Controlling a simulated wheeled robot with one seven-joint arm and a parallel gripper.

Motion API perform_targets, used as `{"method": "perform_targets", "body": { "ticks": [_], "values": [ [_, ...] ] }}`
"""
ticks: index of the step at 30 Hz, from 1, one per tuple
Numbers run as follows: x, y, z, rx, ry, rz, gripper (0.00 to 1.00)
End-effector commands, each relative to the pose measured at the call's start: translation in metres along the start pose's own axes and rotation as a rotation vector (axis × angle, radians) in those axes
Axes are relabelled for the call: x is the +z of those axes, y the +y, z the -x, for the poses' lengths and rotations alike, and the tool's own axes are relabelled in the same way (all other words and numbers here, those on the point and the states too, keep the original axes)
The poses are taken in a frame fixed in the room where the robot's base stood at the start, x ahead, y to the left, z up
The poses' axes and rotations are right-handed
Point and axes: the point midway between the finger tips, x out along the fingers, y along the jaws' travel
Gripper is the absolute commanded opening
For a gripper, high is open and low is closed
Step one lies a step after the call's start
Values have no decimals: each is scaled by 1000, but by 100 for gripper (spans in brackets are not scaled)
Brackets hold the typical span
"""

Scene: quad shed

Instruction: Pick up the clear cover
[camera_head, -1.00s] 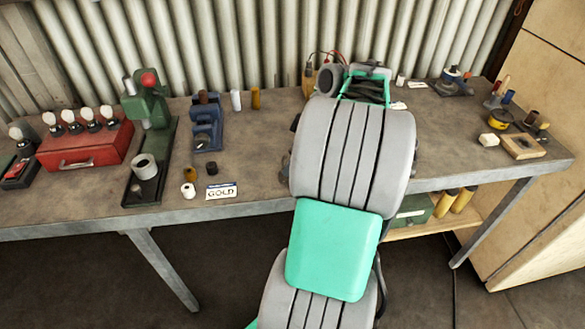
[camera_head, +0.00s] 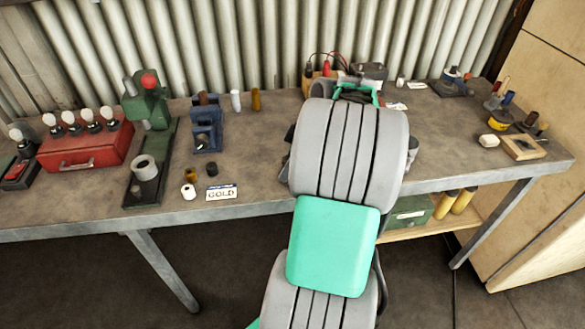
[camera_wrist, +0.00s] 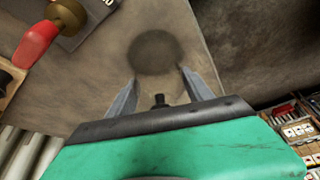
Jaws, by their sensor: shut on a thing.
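In the wrist view my gripper (camera_wrist: 160,80) has its two grey fingers apart, one on each side of a see-through gap. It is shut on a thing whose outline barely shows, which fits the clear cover. A soft round dark patch (camera_wrist: 155,52) lies just beyond the fingertips; I cannot tell whether it is the cover's shadow or a mark on the bench. A small black knob (camera_wrist: 158,100) shows between the finger bases. In the head view my arm hides the fingers and whatever they hold.
The workbench (camera_head: 260,165) carries a red box with bulbs (camera_head: 85,148), a green press (camera_head: 150,120), a blue stand (camera_head: 206,128) and a GOLD card (camera_head: 221,192). A wooden block (camera_head: 523,147) is at the right. The bench edge is close in the wrist view.

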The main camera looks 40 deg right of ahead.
Motion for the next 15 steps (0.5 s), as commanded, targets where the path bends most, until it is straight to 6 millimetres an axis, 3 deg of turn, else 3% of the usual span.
{"method": "perform_targets", "body": {
  "ticks": [4, 15],
  "values": [
    [0, 0, 0, 1, 0, 0, 18],
    [-3, 1, 9, 3, 0, 0, 18]
  ]
}}
